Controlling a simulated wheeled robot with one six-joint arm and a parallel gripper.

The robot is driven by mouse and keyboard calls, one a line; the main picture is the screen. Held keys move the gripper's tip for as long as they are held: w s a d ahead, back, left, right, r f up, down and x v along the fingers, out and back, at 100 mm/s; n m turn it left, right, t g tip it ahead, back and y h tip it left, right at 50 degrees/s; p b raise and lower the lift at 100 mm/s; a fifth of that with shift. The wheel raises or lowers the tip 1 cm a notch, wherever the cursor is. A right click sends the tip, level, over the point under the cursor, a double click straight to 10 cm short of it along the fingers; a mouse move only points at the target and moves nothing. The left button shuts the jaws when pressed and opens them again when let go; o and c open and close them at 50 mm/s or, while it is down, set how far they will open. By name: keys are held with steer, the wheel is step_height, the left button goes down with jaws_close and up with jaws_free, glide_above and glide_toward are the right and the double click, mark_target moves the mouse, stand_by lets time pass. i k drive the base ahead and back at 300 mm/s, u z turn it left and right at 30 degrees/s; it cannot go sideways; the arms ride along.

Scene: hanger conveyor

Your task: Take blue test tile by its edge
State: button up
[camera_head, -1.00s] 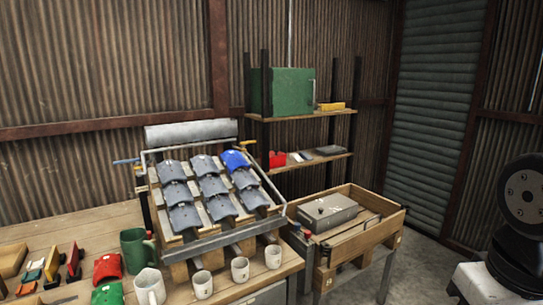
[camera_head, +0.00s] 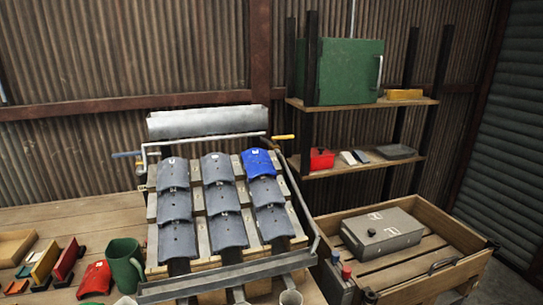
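The blue test tile (camera_head: 258,163) is a curved, bright blue tile with a small light mark near its top edge. It sits in the top row, right column, of a sloped rack (camera_head: 218,276) on the workbench. Several grey tiles (camera_head: 217,168) fill the other places; one is directly below the blue tile and one is to its left. A grey metal trough (camera_head: 207,122) runs above the top row. My gripper is not in view.
A metal rail crosses the rack's lower front. A green mug (camera_head: 126,262) and red tile (camera_head: 94,279) stand at left. A wooden crate (camera_head: 445,245) with a grey case (camera_head: 381,233) is at right. Behind it are shelves (camera_head: 340,168) with a green cabinet (camera_head: 349,71).

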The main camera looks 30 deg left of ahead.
mark_target(256, 162)
steer(key=u, duration=0.4)
steer(key=i, duration=0.7)
steer(key=u, duration=0.8)
steer(key=i, duration=0.3)
steer(key=u, duration=0.3)
